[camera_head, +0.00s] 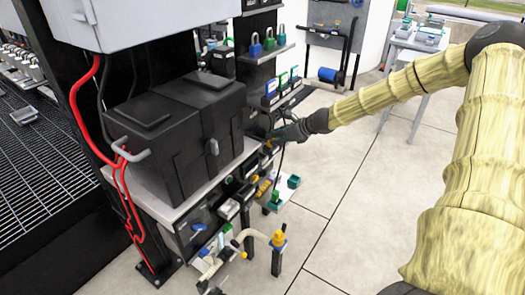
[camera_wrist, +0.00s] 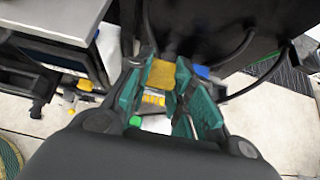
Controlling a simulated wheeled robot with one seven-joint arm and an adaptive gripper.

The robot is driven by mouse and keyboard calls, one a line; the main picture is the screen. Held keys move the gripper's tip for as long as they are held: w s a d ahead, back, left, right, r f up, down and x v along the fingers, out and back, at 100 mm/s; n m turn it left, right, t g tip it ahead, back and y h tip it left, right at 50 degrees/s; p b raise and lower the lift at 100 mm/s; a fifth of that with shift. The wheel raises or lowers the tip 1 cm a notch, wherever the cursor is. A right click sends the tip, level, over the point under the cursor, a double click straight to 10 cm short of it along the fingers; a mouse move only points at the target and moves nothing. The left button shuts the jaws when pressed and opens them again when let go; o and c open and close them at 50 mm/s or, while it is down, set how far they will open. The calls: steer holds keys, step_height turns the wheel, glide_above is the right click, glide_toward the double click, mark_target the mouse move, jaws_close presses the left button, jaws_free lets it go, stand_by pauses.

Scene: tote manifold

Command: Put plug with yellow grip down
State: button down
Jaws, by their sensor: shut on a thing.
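In the wrist view, my gripper (camera_wrist: 162,84) has its two teal fingers closed on the sides of a plug with a yellow grip (camera_wrist: 160,73). Its lower part is partly hidden by the fingers and the gripper body. In the head view, my gripper (camera_head: 282,132) is at the right edge of the shelves beside the black case, and the held plug is too small and covered to make out. A dark cable hangs down below the gripper there.
A black case (camera_head: 172,135) stands on a grey bench with crowded shelves of small devices. Open floor (camera_head: 345,190) lies to the right.

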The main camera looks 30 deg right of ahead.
mark_target(268, 144)
steer(key=b+x, duration=0.2)
steer(key=x, duration=0.1)
steer(key=shift+a+f+b, duration=0.15)
steer(key=shift+f+b, duration=0.05)
steer(key=shift+b, duration=0.15)
steer(key=shift+w+a+f+b, duration=0.1)
steer(key=shift+w+f+b, duration=0.1)
steer(key=shift+f+b, duration=0.35)
steer(key=shift+w+f+b, duration=0.2)
steer(key=shift+f+b, duration=0.2)
steer(key=shift+b, duration=0.1)
steer(key=shift+f, duration=0.1)
steer(key=shift+w+a+f+b, duration=0.1)
steer(key=shift+w+f+b, duration=0.1)
steer(key=shift+f+b, duration=0.6)
steer(key=shift+r+p, duration=0.35)
steer(key=shift+p, duration=0.1)
steer(key=shift+w+p, duration=0.15)
steer(key=shift+p, duration=0.4)
steer(key=shift+w+r+g+p, duration=0.15)
steer(key=shift+g+p, duration=0.15)
steer(key=shift+p, duration=0.3)
steer(key=shift+a+p, duration=0.1)
steer(key=shift+p, duration=0.85)
steer(key=g+p, duration=0.1)
steer(key=p, duration=0.1)
steer(key=shift+w+a+r+h+p, duration=0.15)
steer(key=shift+w+h+p, duration=0.1)
steer(key=shift+h+p, duration=0.15)
